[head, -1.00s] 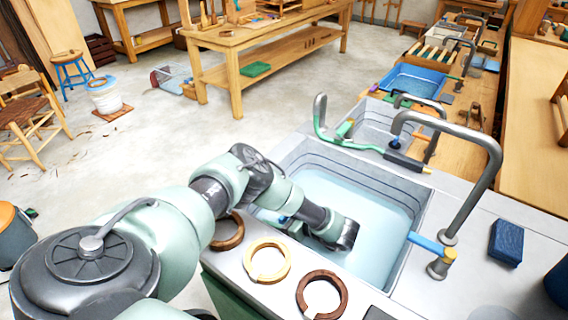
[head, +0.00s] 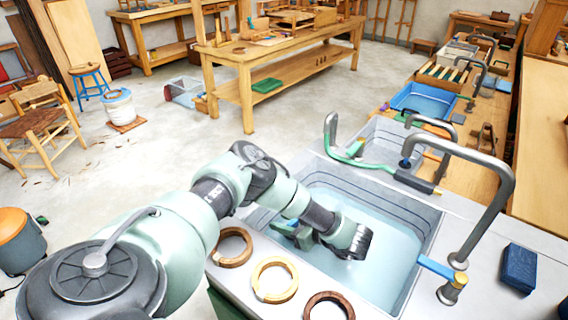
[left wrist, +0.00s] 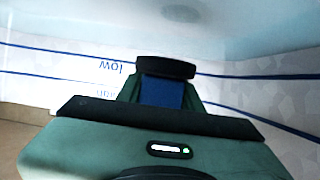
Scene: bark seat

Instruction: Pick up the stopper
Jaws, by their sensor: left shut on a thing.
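My left gripper (left wrist: 163,75) is down inside the near sink basin (head: 428,250). It is shut on a blue piece (left wrist: 161,93), which shows between the dark finger parts in the left wrist view. This piece looks like the stopper, but its full shape is hidden by the fingers. My right gripper is not in view.
Wooden rings (head: 275,279) lie on the counter's front edge beside the basin. A large grey tap (head: 505,185) arches at the right, with a blue sponge (head: 519,268) beyond it.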

